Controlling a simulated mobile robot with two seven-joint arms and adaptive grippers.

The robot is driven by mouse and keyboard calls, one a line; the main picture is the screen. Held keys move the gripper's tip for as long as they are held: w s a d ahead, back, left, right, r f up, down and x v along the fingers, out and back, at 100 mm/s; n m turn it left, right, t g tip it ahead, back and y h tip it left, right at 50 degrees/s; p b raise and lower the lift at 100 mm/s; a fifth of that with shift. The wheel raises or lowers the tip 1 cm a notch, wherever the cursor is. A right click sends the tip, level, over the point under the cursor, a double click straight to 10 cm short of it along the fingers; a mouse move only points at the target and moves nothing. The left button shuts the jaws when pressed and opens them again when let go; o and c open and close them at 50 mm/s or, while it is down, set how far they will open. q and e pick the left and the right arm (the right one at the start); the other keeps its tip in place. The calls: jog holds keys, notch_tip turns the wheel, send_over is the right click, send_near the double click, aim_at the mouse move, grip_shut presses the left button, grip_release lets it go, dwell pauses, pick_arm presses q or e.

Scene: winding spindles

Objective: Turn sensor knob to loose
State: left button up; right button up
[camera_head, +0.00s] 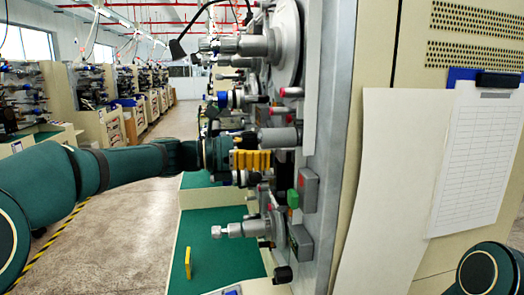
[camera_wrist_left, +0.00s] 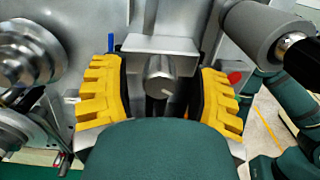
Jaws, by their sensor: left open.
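A grey metal knob (camera_wrist_left: 160,76) with a short white mark on its face sits below a small flat metal plate (camera_wrist_left: 160,44) in the left wrist view. My left gripper (camera_wrist_left: 160,97) has its yellow toothed fingers apart, one on each side of the knob, with visible gaps on both sides. In the head view my left gripper (camera_head: 250,160) is at the side of the winding machine (camera_head: 342,120), and its yellow finger shows there. The knob is hidden behind the gripper in the head view. My right arm shows at the lower right, but its gripper is out of view.
A grey roller (camera_head: 279,137) sticks out just above my left gripper. A spindle (camera_head: 240,229) and a grey box with a green button (camera_head: 293,198) lie below. The aisle left is open.

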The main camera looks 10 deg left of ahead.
pick_arm(q)
jog(key=shift+o, duration=0.2)
grip_shut()
jog(key=shift+n, duration=1.5)
jog(key=shift+n+p, duration=0.65)
jog(key=shift+n, duration=1.25)
jog(key=shift+c, duration=0.2)
grip_release()
